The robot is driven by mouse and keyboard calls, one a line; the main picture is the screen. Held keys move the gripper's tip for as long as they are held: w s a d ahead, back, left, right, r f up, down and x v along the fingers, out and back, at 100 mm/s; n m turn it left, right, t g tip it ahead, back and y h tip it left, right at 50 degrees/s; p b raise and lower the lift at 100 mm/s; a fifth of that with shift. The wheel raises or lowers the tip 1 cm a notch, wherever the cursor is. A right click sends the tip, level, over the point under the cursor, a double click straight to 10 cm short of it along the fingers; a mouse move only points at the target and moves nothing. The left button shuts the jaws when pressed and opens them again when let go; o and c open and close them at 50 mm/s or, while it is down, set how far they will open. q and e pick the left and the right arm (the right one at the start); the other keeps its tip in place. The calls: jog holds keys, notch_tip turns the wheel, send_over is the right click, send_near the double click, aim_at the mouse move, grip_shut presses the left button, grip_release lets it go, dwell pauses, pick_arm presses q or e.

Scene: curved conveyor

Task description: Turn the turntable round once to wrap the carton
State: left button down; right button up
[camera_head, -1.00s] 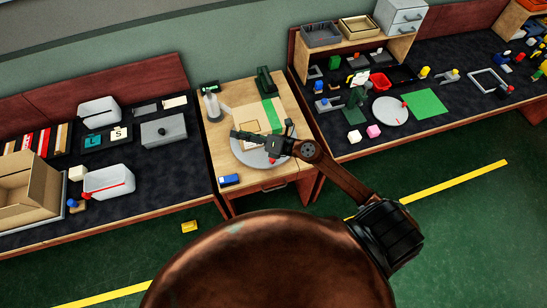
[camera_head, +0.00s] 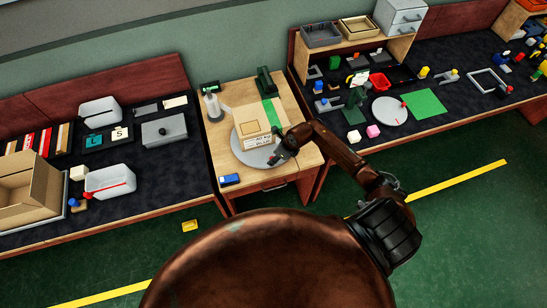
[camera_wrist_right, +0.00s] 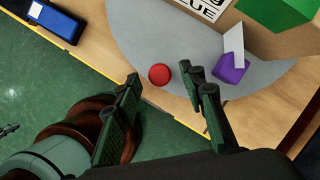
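The grey round turntable (camera_head: 240,155) sits on the wooden table, with the tan carton (camera_head: 252,128) on it. The carton carries a white printed label facing the front. The turntable's edge fills the top of the right wrist view (camera_wrist_right: 140,35), with a red round knob (camera_wrist_right: 159,75) near its rim. A purple piece (camera_wrist_right: 229,69) with a white upright flap stands on the turntable beside the carton. My right gripper (camera_wrist_right: 165,97) is open, its fingertips apart on either side of the knob's line, the knob just beyond them. In the head view it (camera_head: 279,157) covers the turntable's right rim. My left gripper is not in view.
A green strip (camera_head: 270,110) runs behind the carton toward a dark green stand (camera_head: 265,82). A blue box (camera_head: 230,180) lies at the table's front left. Black-topped benches flank the table.

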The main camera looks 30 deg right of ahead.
jog(key=shift+w+a+f, duration=0.15)
jog(key=shift+w+f, duration=0.05)
jog(key=shift+f, duration=0.4)
jog(key=shift+c, duration=0.5)
grip_shut()
